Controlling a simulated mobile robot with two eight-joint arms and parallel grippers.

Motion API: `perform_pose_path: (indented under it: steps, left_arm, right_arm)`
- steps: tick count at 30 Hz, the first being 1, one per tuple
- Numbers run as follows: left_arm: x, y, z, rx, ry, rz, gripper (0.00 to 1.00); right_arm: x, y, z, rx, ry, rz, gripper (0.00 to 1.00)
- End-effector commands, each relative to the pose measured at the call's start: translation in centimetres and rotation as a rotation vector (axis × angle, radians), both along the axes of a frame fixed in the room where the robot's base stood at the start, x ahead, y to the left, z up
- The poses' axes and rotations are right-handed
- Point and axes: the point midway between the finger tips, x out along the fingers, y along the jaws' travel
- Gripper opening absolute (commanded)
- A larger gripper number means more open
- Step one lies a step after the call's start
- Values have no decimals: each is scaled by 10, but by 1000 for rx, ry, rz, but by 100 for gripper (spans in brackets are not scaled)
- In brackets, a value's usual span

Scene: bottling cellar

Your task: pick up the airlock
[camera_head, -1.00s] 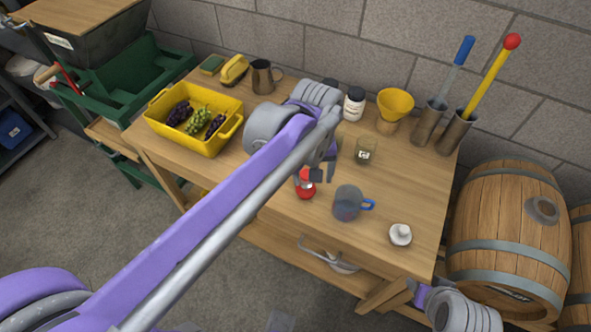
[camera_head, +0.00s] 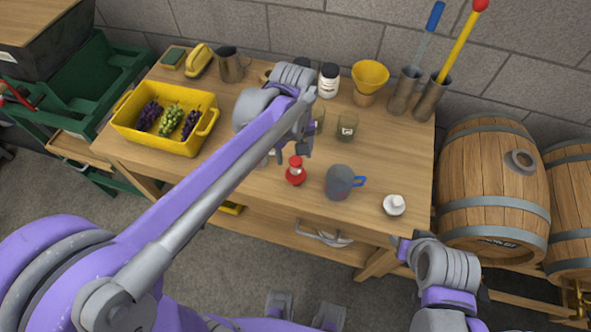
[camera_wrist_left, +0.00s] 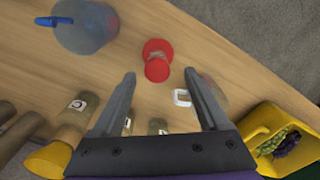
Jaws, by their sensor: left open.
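A small red object (camera_head: 296,172) with a pale middle, which I take to be the airlock, stands on the wooden table (camera_head: 240,188) left of a grey mug with a blue handle (camera_head: 339,183). My left gripper (camera_head: 305,150) is close to it, just above it in the head view. In the left wrist view, the red object (camera_wrist_left: 157,60) lies just beyond the tips of my open left gripper (camera_wrist_left: 160,78), roughly centred. Nothing is held between the fingers. My right gripper (camera_head: 402,245) is at the table's front right; its jaws are unclear.
A yellow crate with grapes (camera_head: 160,140) stands on the left. A glass jar (camera_head: 347,126), a white-labelled bottle (camera_head: 328,80) and a yellow funnel (camera_head: 370,76) are behind. A white knobbed piece (camera_head: 394,205) lies right of the mug. Barrels (camera_head: 492,190) stand at right.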

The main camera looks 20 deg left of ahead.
Motion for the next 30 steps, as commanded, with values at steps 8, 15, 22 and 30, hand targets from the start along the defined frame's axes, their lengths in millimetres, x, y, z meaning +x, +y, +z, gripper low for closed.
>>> perform_pose_path:
  steps: [8, 15, 22, 30]
  left_arm:
    - [0, -5, -40, 0, 0, 0, 77]
    - [-1, -4, -47, 0, 0, 0, 77]
    - [-1, -4, -47, 0, 0, 0, 52]
    - [-1, -4, -47, 0, 0, 0, 3]
  right_arm:
    - [0, 0, -1, 0, 1, 0, 50]
    - [0, 0, -2, 0, 1, 0, 50]
    - [0, 0, -2, 0, 1, 0, 50]
    - [0, 0, -2, 0, 1, 0, 50]
